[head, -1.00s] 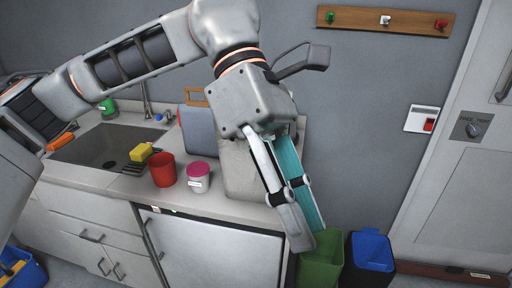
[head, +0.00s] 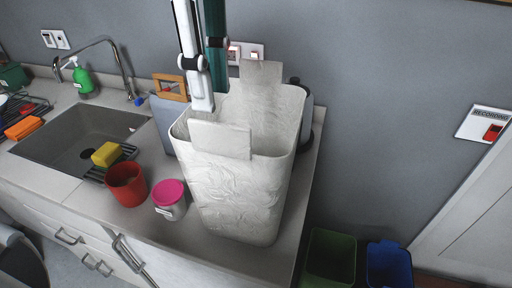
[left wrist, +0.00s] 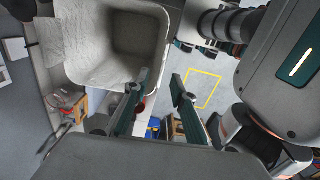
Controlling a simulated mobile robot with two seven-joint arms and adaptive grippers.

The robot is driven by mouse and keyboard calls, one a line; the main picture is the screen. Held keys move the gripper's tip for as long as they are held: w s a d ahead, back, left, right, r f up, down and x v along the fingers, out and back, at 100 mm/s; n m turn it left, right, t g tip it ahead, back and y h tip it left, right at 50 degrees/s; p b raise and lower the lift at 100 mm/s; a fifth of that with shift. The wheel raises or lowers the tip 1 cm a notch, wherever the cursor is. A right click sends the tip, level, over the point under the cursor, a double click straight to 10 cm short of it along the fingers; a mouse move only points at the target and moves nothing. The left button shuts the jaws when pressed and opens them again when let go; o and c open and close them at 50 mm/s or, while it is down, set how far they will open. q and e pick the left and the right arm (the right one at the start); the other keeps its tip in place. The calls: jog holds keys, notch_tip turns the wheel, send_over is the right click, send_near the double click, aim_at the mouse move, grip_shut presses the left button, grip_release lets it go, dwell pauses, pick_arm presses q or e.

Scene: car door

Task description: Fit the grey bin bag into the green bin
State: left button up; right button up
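The grey bin bag (head: 235,190) is a pale, crumpled, box-shaped liner standing upright and open on the counter, with two flat tabs at its rim. It also shows in the left wrist view (left wrist: 88,75). The green bin (head: 330,258) stands on the floor right of the counter, partly cut off by the bottom edge. My left gripper (head: 208,98) points down at the bag's rear left rim in the head view; I cannot tell if it touches. My right gripper is not seen.
A blue bin (head: 390,265) stands right of the green bin. A red cup (head: 126,185) and a pink-lidded tub (head: 171,198) stand close left of the bag. A sink (head: 80,135) with a yellow sponge (head: 106,154) lies further left.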

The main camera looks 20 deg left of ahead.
aim_at(218, 123)
pick_arm(q)
jog(key=shift+s+f, duration=0.15)
jog(key=shift+f, duration=0.5)
jog(key=shift+s+f, duration=0.15)
jog(key=shift+f, duration=0.5)
jog(key=f, duration=0.3)
jog(key=f+b, duration=0.1)
jog(key=f, duration=0.1)
jog(key=shift+w+d, duration=0.15)
jog(key=shift+d, duration=0.1)
grip_shut()
